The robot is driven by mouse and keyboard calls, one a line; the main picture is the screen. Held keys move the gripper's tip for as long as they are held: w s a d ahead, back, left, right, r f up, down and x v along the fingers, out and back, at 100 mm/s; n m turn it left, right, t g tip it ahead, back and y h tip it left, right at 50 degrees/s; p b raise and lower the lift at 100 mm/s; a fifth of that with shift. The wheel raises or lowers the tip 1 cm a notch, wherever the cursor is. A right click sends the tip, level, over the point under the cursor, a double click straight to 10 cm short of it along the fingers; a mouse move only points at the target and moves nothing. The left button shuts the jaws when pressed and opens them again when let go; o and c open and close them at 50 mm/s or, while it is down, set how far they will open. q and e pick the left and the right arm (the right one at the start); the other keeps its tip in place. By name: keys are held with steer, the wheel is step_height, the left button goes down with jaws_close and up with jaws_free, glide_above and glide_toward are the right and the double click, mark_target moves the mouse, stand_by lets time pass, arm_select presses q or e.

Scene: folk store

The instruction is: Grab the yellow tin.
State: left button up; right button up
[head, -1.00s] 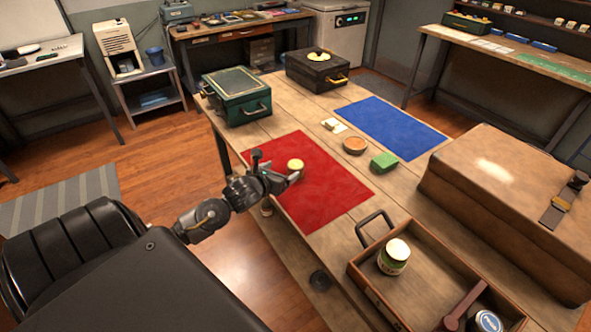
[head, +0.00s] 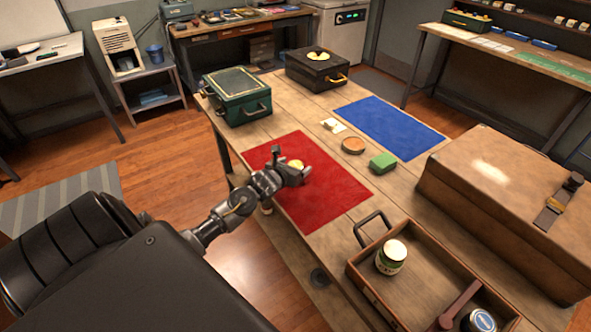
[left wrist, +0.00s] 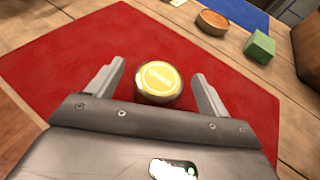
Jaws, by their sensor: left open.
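The yellow tin (left wrist: 159,80) is a small round tin with a yellow lid, on the red mat (left wrist: 60,65). In the left wrist view it sits between the two spread fingers, with a gap on each side. In the head view the tin (head: 296,164) is partly hidden behind my left gripper (head: 292,172), which is over the red mat (head: 335,190). My left gripper is open and empty. My right gripper is not in view.
A blue mat (head: 390,124), a round wooden dish (head: 353,145) and a green block (head: 383,162) lie beyond the red mat. A wooden tray (head: 425,280) holding a jar (head: 391,256) is at the front right. A brown case (head: 505,195) stands at right. A green box (head: 237,96) stands at back left.

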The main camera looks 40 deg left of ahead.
arm_select(q)
steer(key=shift+c, duration=0.5)
steer(key=c, duration=1)
steer(key=shift+r, duration=0.15)
